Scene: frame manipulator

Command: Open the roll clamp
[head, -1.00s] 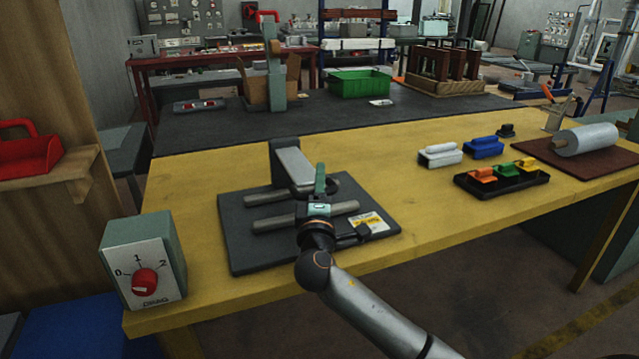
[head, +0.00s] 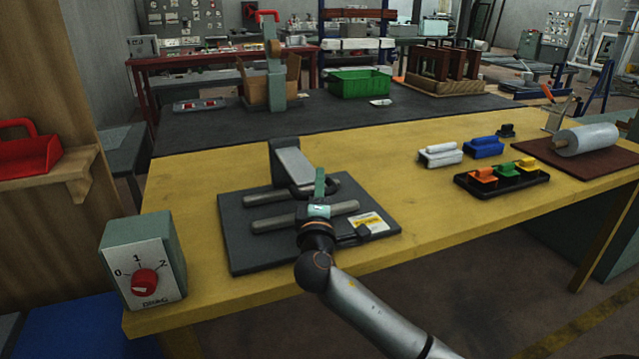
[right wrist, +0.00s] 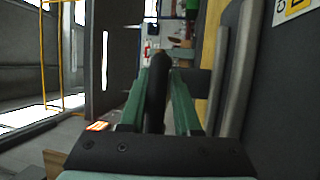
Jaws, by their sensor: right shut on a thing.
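The roll clamp is a dark base plate (head: 247,256) on the yellow bench, with two grey parallel bars (head: 275,222) and a raised grey block (head: 285,160) at its back. My right gripper (head: 321,178) is over the front bar, with its green fingers pointing toward the back bar. In the right wrist view, the fingers (right wrist: 158,75) are shut on a dark round handle (right wrist: 156,92) that runs lengthwise between them. My wrist hides part of the bars in the head view. My left gripper is not in view.
A drag dial box (head: 143,262) stands at the bench's front left corner. A black tray (head: 515,188) with coloured pieces, white and blue blocks (head: 440,155), and a roll (head: 587,139) on a brown mat lie to the right. Yellow bench surface is free between them.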

